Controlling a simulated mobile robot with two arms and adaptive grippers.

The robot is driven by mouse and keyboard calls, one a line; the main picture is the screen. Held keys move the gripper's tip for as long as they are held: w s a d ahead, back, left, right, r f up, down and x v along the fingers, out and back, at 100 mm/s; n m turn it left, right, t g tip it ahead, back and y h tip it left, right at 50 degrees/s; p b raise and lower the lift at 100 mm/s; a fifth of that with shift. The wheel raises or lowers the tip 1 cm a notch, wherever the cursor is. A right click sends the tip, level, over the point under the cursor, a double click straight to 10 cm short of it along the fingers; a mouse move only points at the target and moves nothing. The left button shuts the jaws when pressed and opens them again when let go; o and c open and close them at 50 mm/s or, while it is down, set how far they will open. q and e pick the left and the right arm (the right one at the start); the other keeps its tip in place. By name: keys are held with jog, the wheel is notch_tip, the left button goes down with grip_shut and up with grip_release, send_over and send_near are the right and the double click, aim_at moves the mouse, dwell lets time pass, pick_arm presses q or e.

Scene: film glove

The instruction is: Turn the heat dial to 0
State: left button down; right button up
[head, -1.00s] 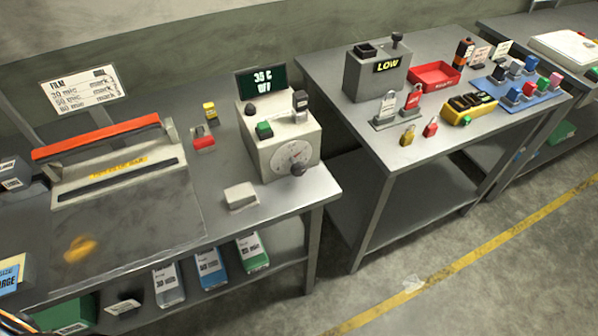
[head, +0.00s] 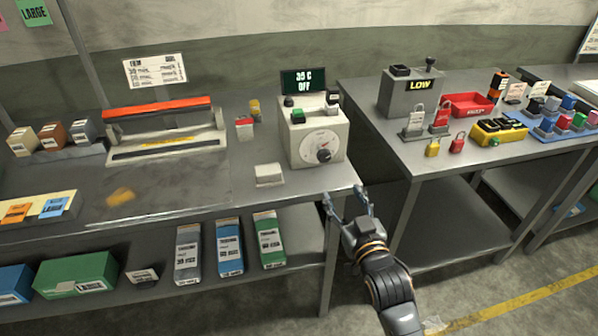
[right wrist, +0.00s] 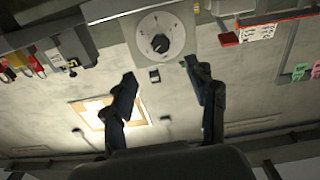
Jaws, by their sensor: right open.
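The heat dial is a white round scale with a black knob (head: 323,155) on the front of a beige control box (head: 336,133). A dark display (head: 303,81) above the box reads "35 C OFF". My right gripper (head: 346,196) is open and empty, below and slightly right of the dial at the table's front edge, apart from it. In the right wrist view the dial's knob (right wrist: 160,44) shows beyond and above my two spread fingers (right wrist: 168,82). The scale's numbers are too small to read. My left gripper is not in view.
On top of the box are a green button (head: 297,115) and black switches. A red-handled sealer (head: 158,107) stands further left. A second table with a "LOW" box (head: 409,99) is to the right, across a gap.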

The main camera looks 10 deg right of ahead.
send_near(325, 159)
jog(key=w+p, duration=0.1)
jog(key=w, duration=0.7)
jog(key=shift+w+a, duration=0.1)
jog(key=shift+w, duration=0.25)
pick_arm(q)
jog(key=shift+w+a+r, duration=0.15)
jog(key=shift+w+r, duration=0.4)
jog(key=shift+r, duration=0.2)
pick_arm(e)
jog(key=shift+w, duration=0.7)
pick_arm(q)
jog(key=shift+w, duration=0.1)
pick_arm(e)
jog(key=shift+c, duration=0.5)
pick_arm(q)
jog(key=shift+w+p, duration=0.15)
jog(key=shift+p, duration=0.15)
pick_arm(e)
jog(key=c, duration=1.1)
